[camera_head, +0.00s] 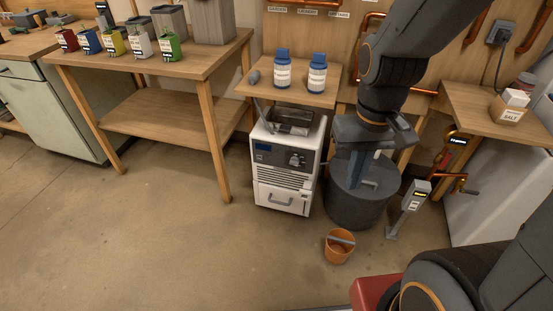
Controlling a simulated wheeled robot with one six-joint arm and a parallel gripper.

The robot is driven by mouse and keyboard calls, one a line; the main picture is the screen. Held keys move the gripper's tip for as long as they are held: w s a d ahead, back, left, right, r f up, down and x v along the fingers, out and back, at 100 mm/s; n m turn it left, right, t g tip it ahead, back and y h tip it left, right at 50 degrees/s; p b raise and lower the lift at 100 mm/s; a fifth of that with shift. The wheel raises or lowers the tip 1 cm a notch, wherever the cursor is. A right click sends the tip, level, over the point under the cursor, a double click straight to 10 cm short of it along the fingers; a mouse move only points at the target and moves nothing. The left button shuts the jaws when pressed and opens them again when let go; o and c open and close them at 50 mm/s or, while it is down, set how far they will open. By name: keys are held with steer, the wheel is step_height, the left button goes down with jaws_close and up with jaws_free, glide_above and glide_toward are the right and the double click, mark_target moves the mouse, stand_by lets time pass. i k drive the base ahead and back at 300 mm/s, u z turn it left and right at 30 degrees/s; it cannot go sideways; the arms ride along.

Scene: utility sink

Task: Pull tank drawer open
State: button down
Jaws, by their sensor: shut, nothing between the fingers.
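The tank drawer (282,198) is the lower front panel of a white machine, with a grey bar handle (281,200) across it. The drawer looks flush with the machine's front. The machine (285,165) has a small display and a knob above several vent slots. My gripper (364,187) points down to the right of the machine, in front of a dark round bin. It is shut and empty, and apart from the drawer handle.
The dark bin (350,208) stands right of the machine. An orange bucket (339,247) is on the floor in front. A grey post (408,208) stands to the right. A wooden table (205,60) is at left. The floor before the drawer is clear.

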mark_target(271, 196)
steer(key=u, duration=1.45)
steer(key=k, duration=0.7)
steer(key=z, duration=1)
steer(key=i, duration=0.5)
steer(key=u, duration=0.1)
